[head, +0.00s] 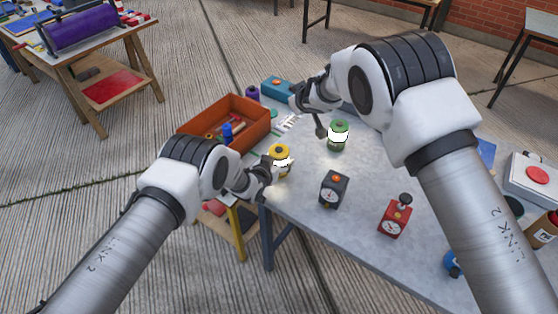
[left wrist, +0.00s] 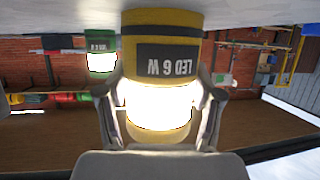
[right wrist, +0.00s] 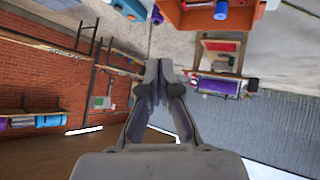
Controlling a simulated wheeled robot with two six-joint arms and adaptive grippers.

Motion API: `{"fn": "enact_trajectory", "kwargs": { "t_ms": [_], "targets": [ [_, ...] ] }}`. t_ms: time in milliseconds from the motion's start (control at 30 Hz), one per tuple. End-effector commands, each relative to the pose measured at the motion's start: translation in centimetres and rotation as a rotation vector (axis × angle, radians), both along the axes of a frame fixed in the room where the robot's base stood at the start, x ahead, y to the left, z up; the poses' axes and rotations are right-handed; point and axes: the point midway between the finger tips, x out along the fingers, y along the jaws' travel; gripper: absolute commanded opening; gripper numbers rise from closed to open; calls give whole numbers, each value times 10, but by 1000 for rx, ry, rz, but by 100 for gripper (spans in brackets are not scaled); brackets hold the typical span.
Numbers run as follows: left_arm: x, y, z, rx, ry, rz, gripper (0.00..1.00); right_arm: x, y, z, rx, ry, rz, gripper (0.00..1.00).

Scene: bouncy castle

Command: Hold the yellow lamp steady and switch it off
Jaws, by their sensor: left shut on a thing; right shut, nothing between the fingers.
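The yellow lamp (head: 279,151) stands at the left edge of the grey table, its band glowing white. In the left wrist view the lamp (left wrist: 160,45) appears upside down, with a dark "LED 6 W" label. My left gripper (head: 268,172) is shut on it, with one finger on each side of the glowing part (left wrist: 160,105). No switch can be made out on the sides that show. My right gripper (head: 297,97) is shut and empty, above the table's far left part, apart from the lamp. Its closed fingers show in the right wrist view (right wrist: 160,82).
A lit green lamp (head: 338,130) stands right of the yellow one. A black dial box (head: 334,190) and a red dial box (head: 395,217) stand nearer. An orange crate (head: 243,112) and a blue box (head: 274,86) lie at the far left.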

Motion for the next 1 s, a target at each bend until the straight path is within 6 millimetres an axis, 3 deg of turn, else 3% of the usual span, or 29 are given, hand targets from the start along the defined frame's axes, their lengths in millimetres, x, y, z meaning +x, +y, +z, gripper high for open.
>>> {"fn": "enact_trajectory", "kwargs": {
  "t_ms": [100, 267, 467, 800, 1000],
  "targets": [
    [-2, 0, -3, 2, 7, -1, 15, -24, 28, -7, -209, -60, 387, 0],
    [-2, 0, -3, 2, 7, -1, 15, -46, 44, -16, -337, -98, 655, 0],
    [-2, 0, -3, 1, 6, -1, 15, -48, 46, -33, -348, -101, 683, 0],
    [-2, 0, -3, 2, 6, 0, 15, -48, 45, -88, -345, -100, 677, 0],
    [-1, 0, -3, 2, 6, 0, 15, -47, 45, -103, -346, -102, 677, 0]
  ]
}}
